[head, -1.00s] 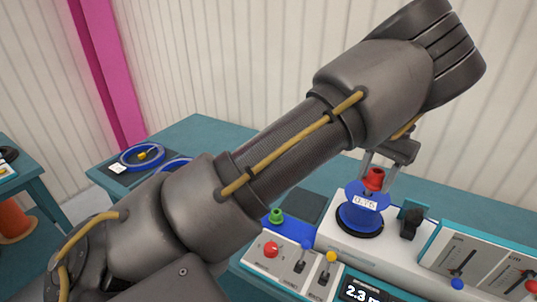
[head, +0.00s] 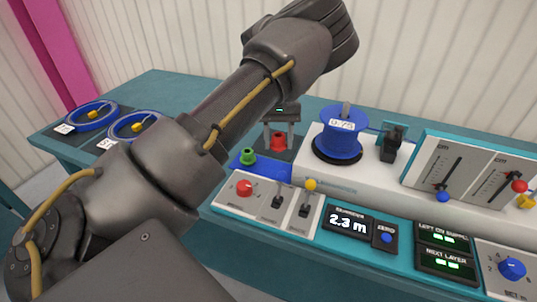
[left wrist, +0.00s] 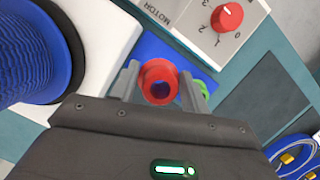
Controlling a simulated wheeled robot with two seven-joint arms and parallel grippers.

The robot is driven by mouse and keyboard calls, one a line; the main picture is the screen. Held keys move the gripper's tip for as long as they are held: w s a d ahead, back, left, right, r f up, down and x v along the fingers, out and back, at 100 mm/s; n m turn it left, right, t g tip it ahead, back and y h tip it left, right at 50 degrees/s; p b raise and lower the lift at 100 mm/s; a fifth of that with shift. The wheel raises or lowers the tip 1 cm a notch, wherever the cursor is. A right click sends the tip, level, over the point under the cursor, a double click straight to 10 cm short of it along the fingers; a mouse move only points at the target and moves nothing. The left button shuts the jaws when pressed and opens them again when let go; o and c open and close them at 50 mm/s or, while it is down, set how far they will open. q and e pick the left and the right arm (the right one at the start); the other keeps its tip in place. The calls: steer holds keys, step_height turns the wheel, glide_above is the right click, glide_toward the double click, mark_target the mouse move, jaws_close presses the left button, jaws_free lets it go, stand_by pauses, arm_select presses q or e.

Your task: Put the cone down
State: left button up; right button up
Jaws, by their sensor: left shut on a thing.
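My left gripper (head: 279,143) is shut on the red cone (head: 278,139), left of the blue reel (head: 338,138). The cone is over or beside the blue mat (head: 268,172), close to the green cone (head: 248,157). I cannot tell whether the red cone touches the surface below. In the left wrist view the red cone (left wrist: 159,82) sits between the two fingers, its open end facing the camera. The green cone (left wrist: 203,88) shows partly behind a finger there. The blue reel, labelled 0.75, stands on the white machine with its spindle tip bare. My right gripper is not in view.
The control panel (head: 232,201) with a red knob, switches and a 2.3 m display lies in front. Slider panels (head: 465,172) stand at right. Blue cable rings (head: 92,115) lie on the bench at left. My left arm hides part of the bench.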

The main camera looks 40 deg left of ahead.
arm_select(q)
glide_above(277, 171)
step_height(277, 171, down, 5)
steer(key=shift+w+r, duration=0.15)
steer(key=shift+f, duration=1.95)
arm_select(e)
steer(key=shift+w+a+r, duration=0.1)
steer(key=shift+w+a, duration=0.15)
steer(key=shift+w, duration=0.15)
arm_select(q)
steer(key=shift+d, duration=0.1)
steer(key=o, duration=1)
steer(key=shift+f, duration=0.1)
